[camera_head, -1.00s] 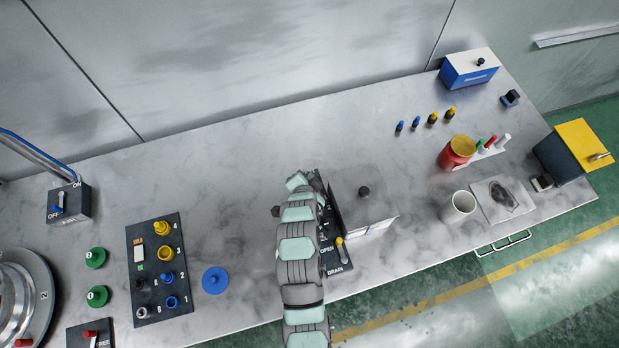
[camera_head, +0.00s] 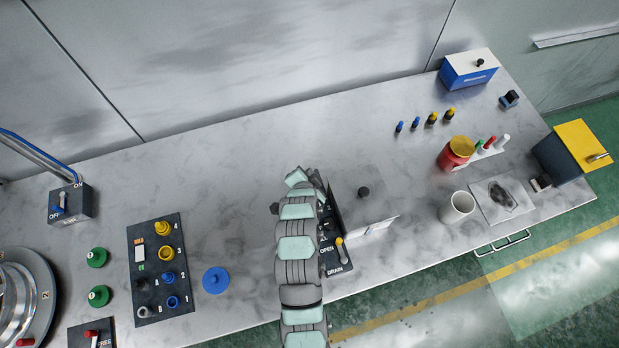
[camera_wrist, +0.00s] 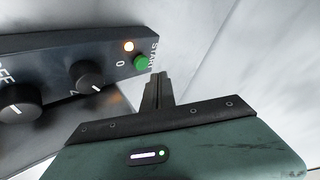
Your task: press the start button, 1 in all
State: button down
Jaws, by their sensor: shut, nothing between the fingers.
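The green start button (camera_wrist: 141,62) sits at the right end of a dark control panel (camera_wrist: 60,62) in the wrist view, next to the lettering START. In the head view my arm covers the button and the gripper; only part of the panel with OPEN and DRAIN (camera_head: 334,246) shows.
Two black knobs (camera_wrist: 87,76) are on the panel, left of the button. A grey box with a black knob (camera_head: 364,193) stands right of my arm. A white mug (camera_head: 458,207) stands farther right. The bench behind my arm is clear.

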jog(key=shift+r+p, duration=0.4)
jog(key=shift+r, duration=1.55)
